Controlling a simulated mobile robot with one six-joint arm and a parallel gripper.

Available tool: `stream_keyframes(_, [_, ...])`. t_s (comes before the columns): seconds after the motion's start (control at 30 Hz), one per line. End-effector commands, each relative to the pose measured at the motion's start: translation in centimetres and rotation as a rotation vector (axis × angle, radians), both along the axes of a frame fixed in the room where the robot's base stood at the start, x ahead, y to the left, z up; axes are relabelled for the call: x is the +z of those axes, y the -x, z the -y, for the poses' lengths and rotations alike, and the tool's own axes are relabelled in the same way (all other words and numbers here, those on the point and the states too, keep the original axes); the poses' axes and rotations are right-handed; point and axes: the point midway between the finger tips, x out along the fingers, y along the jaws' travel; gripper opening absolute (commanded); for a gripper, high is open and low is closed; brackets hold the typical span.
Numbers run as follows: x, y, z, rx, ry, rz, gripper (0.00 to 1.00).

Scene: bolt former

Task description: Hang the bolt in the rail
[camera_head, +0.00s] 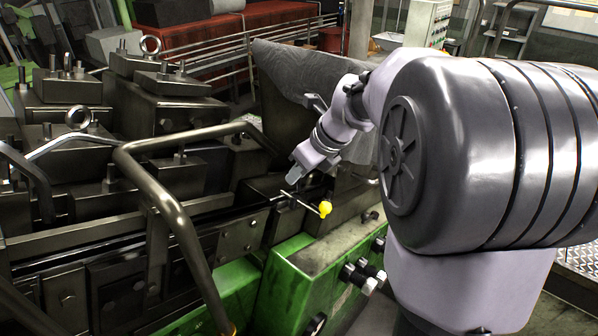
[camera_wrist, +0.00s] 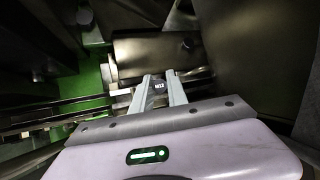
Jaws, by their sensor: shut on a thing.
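My gripper (camera_head: 291,180) reaches down over the near end of the machine in the head view. In the wrist view its two pale fingers (camera_wrist: 157,80) are shut on the bolt (camera_wrist: 157,86), whose dark head carries a pale marking that looks like M12. The bolt's shank is hidden from the wrist camera, and I cannot pick the bolt out clearly in the head view. The rail (camera_head: 110,246) runs as a dark slot between long bars, from the left edge toward my gripper. It also shows left of the fingers in the wrist view (camera_wrist: 60,113). I cannot tell whether the bolt touches it.
A yellow knob (camera_head: 325,208) on a thin rod stands close below my gripper. A bent tubular handrail (camera_head: 178,216) crosses in front of the rail. Dark machine blocks (camera_head: 165,92) rise at left and a dark sheet-metal guard (camera_head: 290,72) stands behind. The green base (camera_head: 300,290) lies below.

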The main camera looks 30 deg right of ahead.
Motion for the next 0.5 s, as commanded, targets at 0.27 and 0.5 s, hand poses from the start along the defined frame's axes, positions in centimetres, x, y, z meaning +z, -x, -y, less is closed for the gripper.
stream_keyframes(0.27, [0.00, 0.03, 0.01, 0.000, 0.000, 0.000, 0.00])
stream_keyframes(0.5, [-0.10, 0.29, 0.08, 0.000, 0.000, 0.000, 0.00])
